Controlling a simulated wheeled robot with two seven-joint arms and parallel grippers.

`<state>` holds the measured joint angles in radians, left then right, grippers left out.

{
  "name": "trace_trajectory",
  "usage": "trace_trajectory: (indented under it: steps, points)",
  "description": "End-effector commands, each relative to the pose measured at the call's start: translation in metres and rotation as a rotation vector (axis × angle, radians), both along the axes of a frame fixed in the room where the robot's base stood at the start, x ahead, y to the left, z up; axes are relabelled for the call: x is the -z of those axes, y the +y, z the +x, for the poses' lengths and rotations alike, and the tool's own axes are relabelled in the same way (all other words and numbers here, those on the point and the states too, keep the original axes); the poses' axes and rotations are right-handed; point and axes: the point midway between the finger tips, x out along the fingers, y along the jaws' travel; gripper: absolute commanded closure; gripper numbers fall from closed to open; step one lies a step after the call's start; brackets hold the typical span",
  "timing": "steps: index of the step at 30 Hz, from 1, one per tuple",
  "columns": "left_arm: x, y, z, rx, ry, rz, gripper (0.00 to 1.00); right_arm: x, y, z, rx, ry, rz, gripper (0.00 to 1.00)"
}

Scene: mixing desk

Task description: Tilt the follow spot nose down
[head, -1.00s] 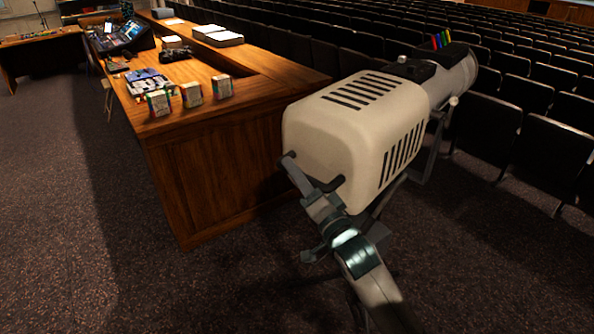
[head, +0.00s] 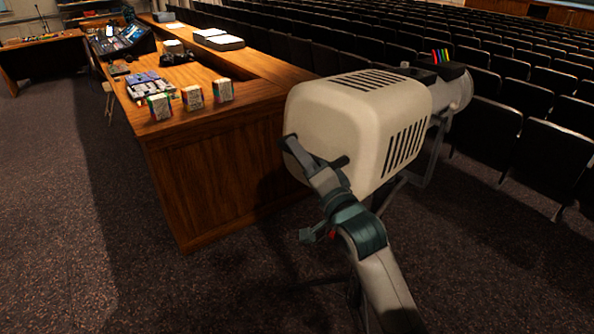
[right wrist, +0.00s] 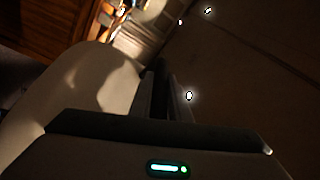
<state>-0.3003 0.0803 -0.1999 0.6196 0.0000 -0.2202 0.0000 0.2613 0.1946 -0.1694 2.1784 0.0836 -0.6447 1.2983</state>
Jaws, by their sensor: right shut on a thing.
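The follow spot (head: 345,120) has a cream housing with black vent slots and stands to the right of the desk. Its lens barrel (head: 461,88) points away to the right over the seats, a little nose down. My right gripper (head: 318,172) is shut on the rear handle (head: 339,163) at the back of the housing. The gripper covers the middle of the handle; its ends show. In the right wrist view the cream housing (right wrist: 75,95) fills the left side, close to the gripper. My left gripper is not in view.
A wooden desk (head: 215,185) stands at the left, with small boxes (head: 192,97), a mixing console (head: 122,42) and paper stacks on it. Rows of dark seats (head: 545,150) lie behind and right of the spot. Carpet at the lower left is clear.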

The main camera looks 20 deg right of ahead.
Motion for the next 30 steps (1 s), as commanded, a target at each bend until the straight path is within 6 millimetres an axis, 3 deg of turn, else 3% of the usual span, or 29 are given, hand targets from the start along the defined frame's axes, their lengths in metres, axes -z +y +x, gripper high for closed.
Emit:
trace_trajectory:
  steps: [1,6,17,18,20,30]
  points:
    - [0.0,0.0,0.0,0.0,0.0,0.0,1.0,-0.018,-0.003,0.001,0.003,-0.01,0.004,1.0]
    - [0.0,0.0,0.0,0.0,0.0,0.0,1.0,-0.047,-0.007,0.003,0.001,-0.006,0.003,1.0]
    - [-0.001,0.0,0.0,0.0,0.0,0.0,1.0,-0.058,-0.009,0.003,0.004,-0.013,0.0,1.0]
    - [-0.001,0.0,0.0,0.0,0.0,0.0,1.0,-0.058,-0.009,0.003,0.004,-0.014,0.0,0.8]
    - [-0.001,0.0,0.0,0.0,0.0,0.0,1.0,-0.058,-0.009,0.003,0.004,-0.013,0.0,0.66]
    - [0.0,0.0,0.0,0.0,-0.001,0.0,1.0,-0.053,-0.007,0.003,-0.001,-0.003,0.002,0.64]
